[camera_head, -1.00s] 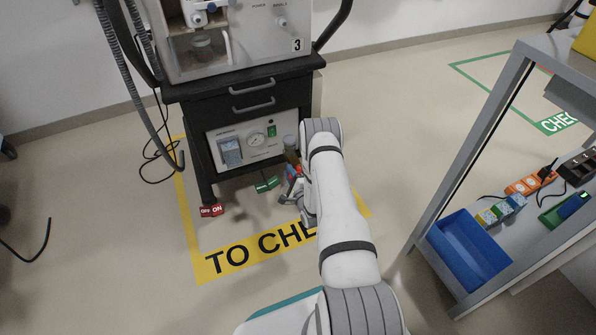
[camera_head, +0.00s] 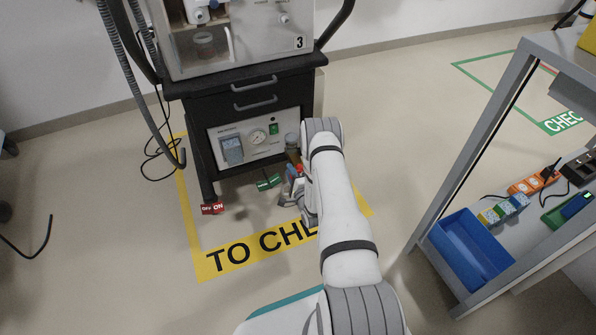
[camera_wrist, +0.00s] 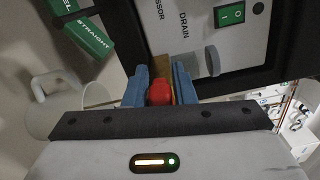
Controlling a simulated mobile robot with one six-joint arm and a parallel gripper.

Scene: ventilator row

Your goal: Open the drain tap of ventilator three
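Ventilator three (camera_head: 245,40) stands on a black cart, marked with a 3. A panel low on the cart (camera_head: 258,140) has a gauge and a green switch. In the wrist view the panel reads DRAIN (camera_wrist: 186,24). Below that panel is a brass-coloured fitting (camera_wrist: 160,68) with a red part (camera_wrist: 159,93), the tap. My gripper (camera_wrist: 160,88) has one blue finger on each side of the red part, very close to it. I cannot tell whether the fingers press on it. In the head view my arm partly hides the gripper (camera_head: 291,188) and tap.
A green STRAIGHT label (camera_wrist: 90,32) hangs near the gripper; its green tag (camera_head: 268,182) shows under the cart. A red ON/OFF tag (camera_head: 212,209) is by the cart's left leg. A shelf with a blue bin (camera_head: 466,250) stands right. Floor between is clear.

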